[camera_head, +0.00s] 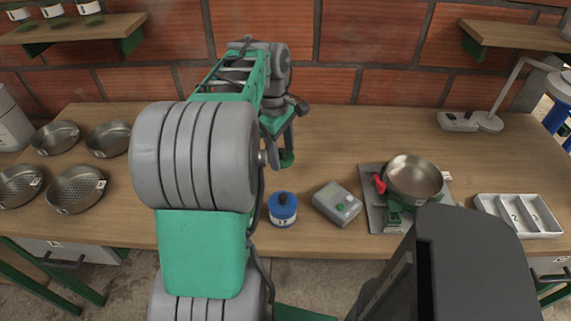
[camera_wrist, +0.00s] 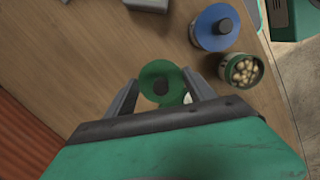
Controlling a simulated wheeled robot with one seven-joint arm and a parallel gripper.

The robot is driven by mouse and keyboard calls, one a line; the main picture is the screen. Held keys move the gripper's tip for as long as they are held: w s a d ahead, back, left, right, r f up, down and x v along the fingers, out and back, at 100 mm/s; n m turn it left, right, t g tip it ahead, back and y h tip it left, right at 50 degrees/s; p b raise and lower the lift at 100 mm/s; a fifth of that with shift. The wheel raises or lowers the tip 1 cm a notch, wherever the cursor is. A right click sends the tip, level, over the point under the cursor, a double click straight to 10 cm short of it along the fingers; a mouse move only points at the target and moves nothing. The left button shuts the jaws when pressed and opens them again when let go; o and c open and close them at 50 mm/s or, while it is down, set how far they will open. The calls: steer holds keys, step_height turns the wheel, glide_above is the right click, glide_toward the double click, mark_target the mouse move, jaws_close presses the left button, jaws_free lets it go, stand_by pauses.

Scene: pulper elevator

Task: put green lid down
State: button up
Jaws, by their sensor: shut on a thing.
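The green lid (camera_wrist: 160,84) has a dark knob in its middle. In the wrist view it sits between the two fingers of my gripper (camera_wrist: 160,97), which is shut on it. In the head view the lid (camera_head: 287,159) shows as a small green patch below my gripper (camera_head: 287,145), over the back middle of the table. I cannot tell whether it touches the tabletop. An open can of pale beans (camera_wrist: 241,70) stands to the right of the lid in the wrist view; my arm seems to hide it in the head view.
A blue-lidded can (camera_wrist: 216,27) stands beside the open can and near the front edge in the head view (camera_head: 283,208). A grey device (camera_head: 337,204), a scale with a metal pan (camera_head: 413,178) and a white tray (camera_head: 518,215) stand to the right. Several sieves (camera_head: 76,189) lie left. Bare wood (camera_head: 370,130) is free behind.

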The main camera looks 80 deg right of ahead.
glide_above(287, 171)
steer(key=f, duration=0.5)
steer(key=shift+w+a+f, duration=0.15)
steer(key=shift+w+f, duration=0.05)
steer(key=shift+f, duration=0.1)
steer(key=f, duration=0.2)
steer(key=f+b, duration=0.1)
steer(key=shift+d, duration=0.25)
steer(key=shift+f, duration=0.15)
steer(key=shift+f, duration=0.1)
steer(key=o, duration=1.3)
steer(key=r+p, duration=0.1)
steer(key=r, duration=0.3)
steer(key=w+r+p, duration=0.1)
steer(key=r, duration=0.3)
steer(key=r+p, duration=0.1)
steer(key=r, duration=0.3)
steer(key=shift+w+d+r, duration=0.1)
steer(key=shift+w, duration=0.15)
